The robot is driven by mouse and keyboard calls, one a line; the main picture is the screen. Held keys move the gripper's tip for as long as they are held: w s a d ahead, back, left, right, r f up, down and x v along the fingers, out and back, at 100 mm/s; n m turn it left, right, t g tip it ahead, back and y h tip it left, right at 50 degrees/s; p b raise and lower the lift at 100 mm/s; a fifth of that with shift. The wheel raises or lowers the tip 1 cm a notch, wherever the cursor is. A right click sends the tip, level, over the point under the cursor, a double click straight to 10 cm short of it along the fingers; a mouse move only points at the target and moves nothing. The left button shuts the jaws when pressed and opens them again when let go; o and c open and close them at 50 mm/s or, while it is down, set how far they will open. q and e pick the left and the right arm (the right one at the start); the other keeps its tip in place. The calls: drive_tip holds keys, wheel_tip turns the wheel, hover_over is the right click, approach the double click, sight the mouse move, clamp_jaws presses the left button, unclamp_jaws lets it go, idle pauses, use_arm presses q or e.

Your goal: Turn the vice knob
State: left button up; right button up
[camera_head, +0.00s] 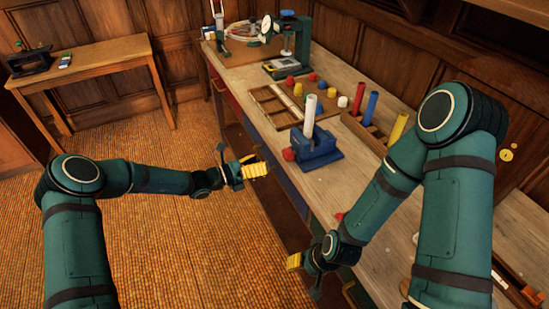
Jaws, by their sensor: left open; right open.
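A blue vice (318,152) stands on the workbench near its front edge. Its round red knob (289,154) sticks out on the left side, toward the edge. A white cylinder (309,112) stands upright at the vice. My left gripper (254,170) is open, with yellow finger pads, in front of the bench edge. It is to the left of the knob and a little lower in the picture, apart from it. My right gripper (298,264) is open, low at the bench's front edge, well below the vice in the picture. Its fingers are partly hidden.
A green machine (290,35) stands farther back. A side table (85,62) is at left.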

use_arm(q)
drive_tip(key=shift+v, duration=1.1)
drive_tip(key=shift+s, duration=0.1)
